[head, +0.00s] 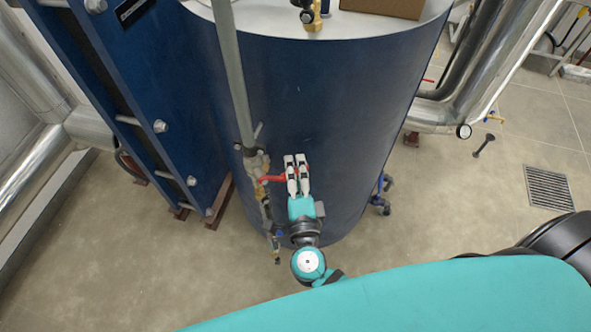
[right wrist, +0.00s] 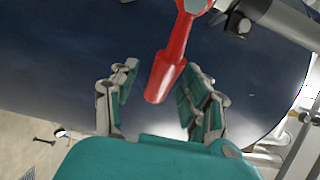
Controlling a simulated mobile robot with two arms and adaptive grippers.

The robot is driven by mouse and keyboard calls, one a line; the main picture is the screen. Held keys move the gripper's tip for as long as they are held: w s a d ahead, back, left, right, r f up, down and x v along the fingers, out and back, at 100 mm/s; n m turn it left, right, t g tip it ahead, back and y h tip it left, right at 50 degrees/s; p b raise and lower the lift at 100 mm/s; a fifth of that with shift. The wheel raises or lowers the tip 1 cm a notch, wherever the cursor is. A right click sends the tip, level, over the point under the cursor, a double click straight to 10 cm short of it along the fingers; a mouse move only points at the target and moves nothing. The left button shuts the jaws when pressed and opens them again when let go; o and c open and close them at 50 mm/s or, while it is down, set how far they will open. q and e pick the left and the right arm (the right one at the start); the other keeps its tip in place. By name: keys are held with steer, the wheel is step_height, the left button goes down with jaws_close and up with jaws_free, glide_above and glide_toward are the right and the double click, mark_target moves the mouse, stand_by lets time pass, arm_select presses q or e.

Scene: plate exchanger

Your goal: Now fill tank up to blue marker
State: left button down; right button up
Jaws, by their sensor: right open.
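The dark blue tank (head: 330,110) stands in the middle of the head view. A red valve handle (head: 270,179) sticks out from the brass fitting on the pipe at the tank's left front. My right gripper (head: 295,160) is at this handle, in front of the tank wall. In the right wrist view, the red handle (right wrist: 168,75) reaches in between the two spread fingers of my right gripper (right wrist: 158,90), with room visible on both sides. No blue marker can be made out. My left gripper is not in view.
A blue plate exchanger (head: 130,100) with long bolts stands left of the tank. A grey vertical pipe (head: 232,75) runs down to the valve. Silver pipes (head: 480,90) and a floor drain (head: 548,187) are at the right. A cardboard box (head: 385,7) sits on the tank top.

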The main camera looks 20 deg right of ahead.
steer(key=shift+c, duration=0.4)
jaws_close()
